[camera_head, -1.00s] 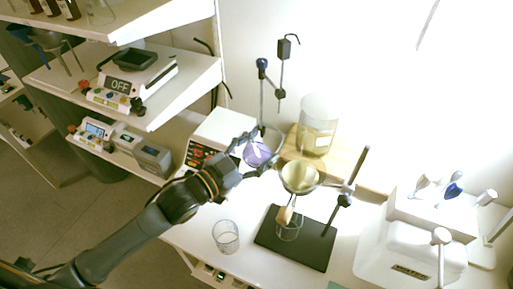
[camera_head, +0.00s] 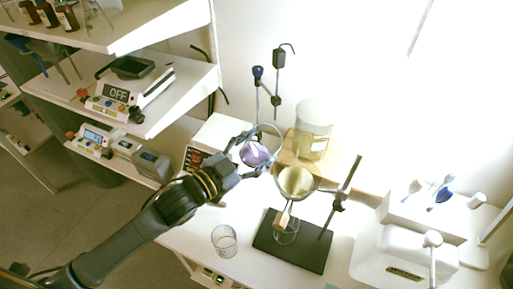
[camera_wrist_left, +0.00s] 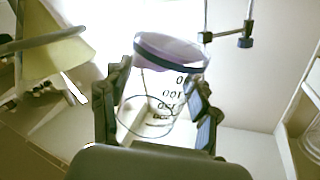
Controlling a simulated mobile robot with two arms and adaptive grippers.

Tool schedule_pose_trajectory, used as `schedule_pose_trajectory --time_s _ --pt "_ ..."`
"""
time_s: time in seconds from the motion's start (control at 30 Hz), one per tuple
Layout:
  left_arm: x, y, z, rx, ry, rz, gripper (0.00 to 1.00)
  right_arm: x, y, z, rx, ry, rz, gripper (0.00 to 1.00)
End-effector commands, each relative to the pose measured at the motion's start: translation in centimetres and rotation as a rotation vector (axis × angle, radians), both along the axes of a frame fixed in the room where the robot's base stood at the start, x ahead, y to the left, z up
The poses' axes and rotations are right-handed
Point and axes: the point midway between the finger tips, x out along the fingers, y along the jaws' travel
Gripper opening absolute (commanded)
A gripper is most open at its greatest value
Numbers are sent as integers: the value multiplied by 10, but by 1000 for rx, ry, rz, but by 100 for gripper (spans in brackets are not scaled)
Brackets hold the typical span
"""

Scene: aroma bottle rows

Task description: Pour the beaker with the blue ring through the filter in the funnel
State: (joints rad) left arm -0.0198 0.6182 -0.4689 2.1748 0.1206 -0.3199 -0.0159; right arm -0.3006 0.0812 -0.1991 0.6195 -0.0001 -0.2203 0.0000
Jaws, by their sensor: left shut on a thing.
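My left gripper (camera_head: 253,156) is shut on the beaker with the blue ring (camera_wrist_left: 165,75). In the wrist view the beaker shows its dark blue ring near the rim, black volume marks and a purple tint. In the head view purple content (camera_head: 255,153) shows in it, and it is held above the bench, left of the funnel and apart from it. The funnel (camera_head: 297,196) holds a pale yellow filter (camera_head: 297,180); the filter also shows at left in the wrist view (camera_wrist_left: 52,58). A clear beaker (camera_head: 286,236) stands under the funnel. My right gripper is out of view.
The funnel stand has a black base (camera_head: 310,258) and a rod (camera_head: 345,185). An empty glass beaker (camera_head: 224,241) stands on the bench at front left. Behind are a hotplate stirrer (camera_head: 215,133) and a large jar (camera_head: 313,125). A white machine (camera_head: 400,255) is at right.

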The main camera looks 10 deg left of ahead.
Motion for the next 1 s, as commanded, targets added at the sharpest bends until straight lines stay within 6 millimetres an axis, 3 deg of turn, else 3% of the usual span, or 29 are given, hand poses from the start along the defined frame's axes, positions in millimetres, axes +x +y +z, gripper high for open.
schedule_pose_trajectory --time_s 1.0 --pt "-3 -7 31 95 -50 -2 25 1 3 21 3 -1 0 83"
